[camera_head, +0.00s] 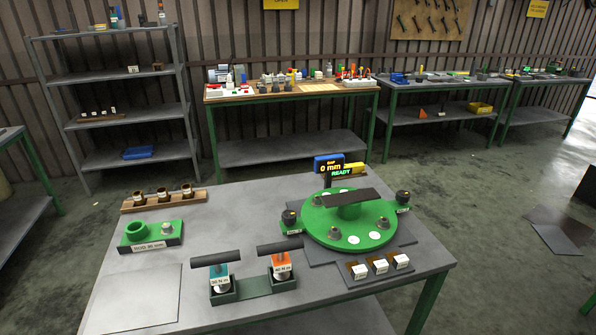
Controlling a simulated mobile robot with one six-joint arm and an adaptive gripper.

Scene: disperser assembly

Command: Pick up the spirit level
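No part of my gripper shows in the head view. A small yellow bar (352,168) lies at the back of the near grey table (230,200), beside the display reading "0 mm" and "READY" (331,165). It may be the spirit level, but it is too small and partly covered to tell. In front of it is a round green disc assembly (372,233) with a dark flat bar (347,197) across its raised centre.
Two T-handled tools, teal (219,279) and orange (281,267), stand in a dark green holder (251,284). A wooden rack (128,207) and green ring fixture (136,229) are at left. White-labelled blocks (380,266) sit at front right. The table's front-left plate (133,295) is bare.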

